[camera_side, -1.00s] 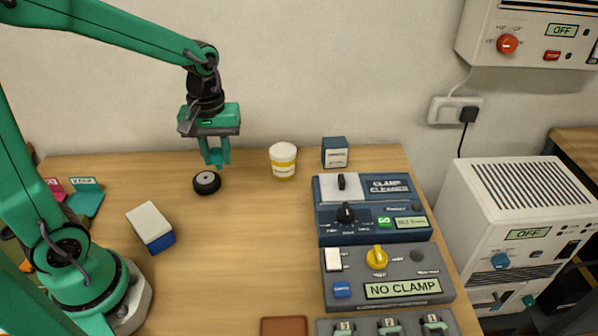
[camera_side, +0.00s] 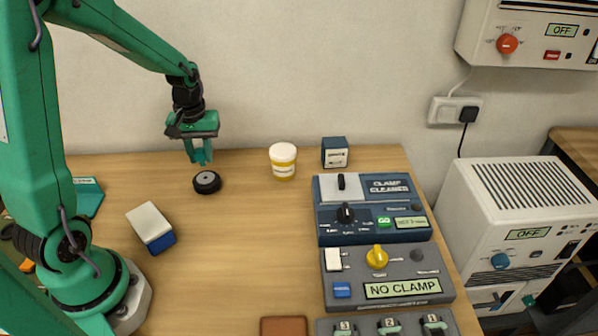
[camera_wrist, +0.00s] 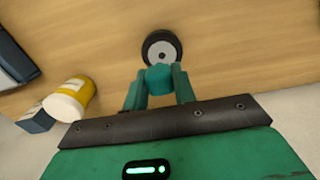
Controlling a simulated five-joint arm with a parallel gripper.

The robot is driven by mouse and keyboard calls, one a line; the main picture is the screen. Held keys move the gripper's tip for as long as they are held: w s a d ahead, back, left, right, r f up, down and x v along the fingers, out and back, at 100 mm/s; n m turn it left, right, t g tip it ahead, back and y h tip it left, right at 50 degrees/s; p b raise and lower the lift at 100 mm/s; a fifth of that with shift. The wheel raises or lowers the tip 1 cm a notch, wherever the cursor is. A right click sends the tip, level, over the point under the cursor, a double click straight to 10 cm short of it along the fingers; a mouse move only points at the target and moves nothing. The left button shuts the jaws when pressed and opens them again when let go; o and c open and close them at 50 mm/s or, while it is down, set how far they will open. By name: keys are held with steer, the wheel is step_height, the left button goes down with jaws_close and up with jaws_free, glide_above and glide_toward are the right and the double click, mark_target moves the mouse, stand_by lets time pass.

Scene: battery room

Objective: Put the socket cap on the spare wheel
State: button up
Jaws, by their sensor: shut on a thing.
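The spare wheel (camera_side: 207,182), a small black tyre with a grey hub, lies flat on the wooden table in the side view. It also shows in the wrist view (camera_wrist: 162,47), just beyond my fingertips. My gripper (camera_side: 201,157) is shut on a small teal piece, which looks like the socket cap (camera_wrist: 159,78). It holds the cap above the table, a little behind and left of the wheel in the side view, apart from it. In the side view the cap is hard to tell from my teal fingers.
A white-and-yellow tub (camera_side: 283,162) and a dark blue box (camera_side: 335,153) stand right of the wheel. A white-and-blue block (camera_side: 151,228) lies front left. A clamp cleaner panel (camera_side: 372,207) and a grey "NO CLAMP" panel (camera_side: 388,277) fill the right side. The table's middle is clear.

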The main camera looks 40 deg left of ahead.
mark_target(202, 164)
steer(key=shift+a+f, duration=0.15)
steer(key=shift+a, duration=0.1)
steer(key=shift+f, duration=2)
steer(key=shift+f, duration=0.15)
steer(key=o, duration=0.9)
steer(key=shift+o, duration=0.2)
step_height(202, 164, up, 12)
steer(key=shift+r, duration=0.2)
